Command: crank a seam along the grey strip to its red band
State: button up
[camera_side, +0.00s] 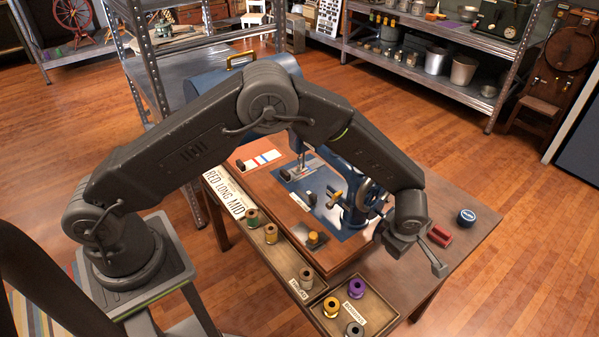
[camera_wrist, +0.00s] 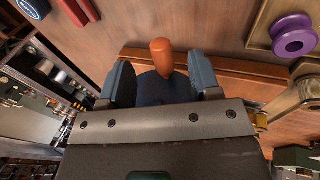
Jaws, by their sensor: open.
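A blue sewing machine (camera_side: 354,165) stands on a wooden base on the table, partly hidden behind my arm. A grey strip (camera_side: 302,170) appears to lie under its needle; its red band cannot be made out for sure. The crank's orange-brown handle (camera_wrist: 162,52) shows in the wrist view between and just beyond the fingers of my gripper (camera_wrist: 162,82). The fingers are apart, with a gap on both sides of the handle. In the side view my gripper (camera_side: 424,252) is at the machine's wheel end, over the right part of the table.
A card with red and blue bars (camera_side: 262,160) lies left of the needle. Several spools stand along the front, including a purple one (camera_side: 356,287). A red object (camera_side: 440,236) and a blue tin (camera_side: 466,216) lie right.

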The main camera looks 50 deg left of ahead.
jog(key=v, duration=0.7)
dwell(0.4)
jog(key=s+a+r+m, duration=0.45)
jog(key=a+r, duration=0.25)
jog(key=r, duration=0.3)
jog(key=s+a+r+m, duration=0.4)
jog(key=s+a+r, duration=0.25)
jog(key=r, duration=0.25)
jog(key=s+a+r+m, duration=0.1)
jog(key=s+a+m, duration=0.1)
jog(key=s, duration=0.3)
jog(key=s+a+r+m+t, duration=0.1)
jog(key=s+a+m, duration=0.1)
jog(key=s+m, duration=0.2)
jog(key=s+a+r+m+h, duration=0.1)
jog(key=s+a+m, duration=0.2)
jog(key=s, duration=0.4)
jog(key=shift+m+t, duration=0.3)
jog(key=shift+m, duration=0.05)
